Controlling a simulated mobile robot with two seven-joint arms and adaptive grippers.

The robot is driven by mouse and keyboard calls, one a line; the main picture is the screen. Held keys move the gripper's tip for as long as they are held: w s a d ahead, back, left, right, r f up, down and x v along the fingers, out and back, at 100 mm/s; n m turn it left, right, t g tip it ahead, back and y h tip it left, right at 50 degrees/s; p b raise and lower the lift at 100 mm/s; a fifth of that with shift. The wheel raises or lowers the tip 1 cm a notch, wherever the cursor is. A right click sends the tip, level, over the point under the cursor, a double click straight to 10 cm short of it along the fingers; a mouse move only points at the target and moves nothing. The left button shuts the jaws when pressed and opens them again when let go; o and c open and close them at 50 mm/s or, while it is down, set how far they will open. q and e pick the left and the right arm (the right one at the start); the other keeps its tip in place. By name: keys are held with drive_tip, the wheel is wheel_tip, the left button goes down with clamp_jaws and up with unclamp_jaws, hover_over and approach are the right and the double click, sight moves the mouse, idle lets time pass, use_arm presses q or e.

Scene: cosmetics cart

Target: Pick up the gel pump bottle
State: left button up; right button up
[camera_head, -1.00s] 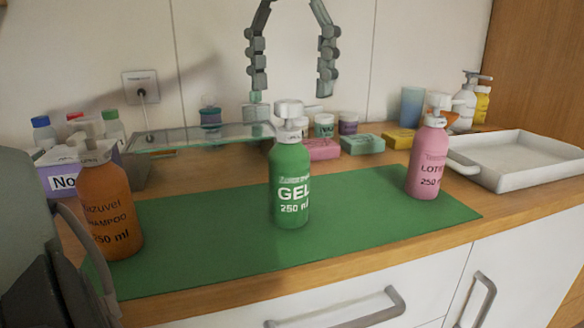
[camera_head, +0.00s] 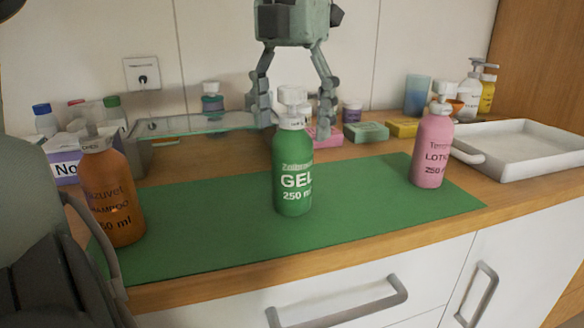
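The gel pump bottle (camera_head: 294,170) is green with a white pump head and a "GEL 250 ml" label. It stands upright on the green mat (camera_head: 380,208), near the middle. My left gripper (camera_head: 295,124) points down from the top of the view. Its two fingers are spread open, one to each side of the bottle's white pump in the picture. I see no clear contact, and I cannot tell how far behind or above the pump the fingers are. My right gripper is not in view.
An orange shampoo bottle (camera_head: 112,196) stands on the mat's left end and a pink lotion bottle (camera_head: 432,152) on its right end. A white tray (camera_head: 525,150) is at the right. A glass shelf (camera_head: 185,127), small boxes and jars stand behind. The mat between the bottles is clear.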

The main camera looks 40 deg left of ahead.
use_arm(q)
clamp_jaws()
idle(0.3)
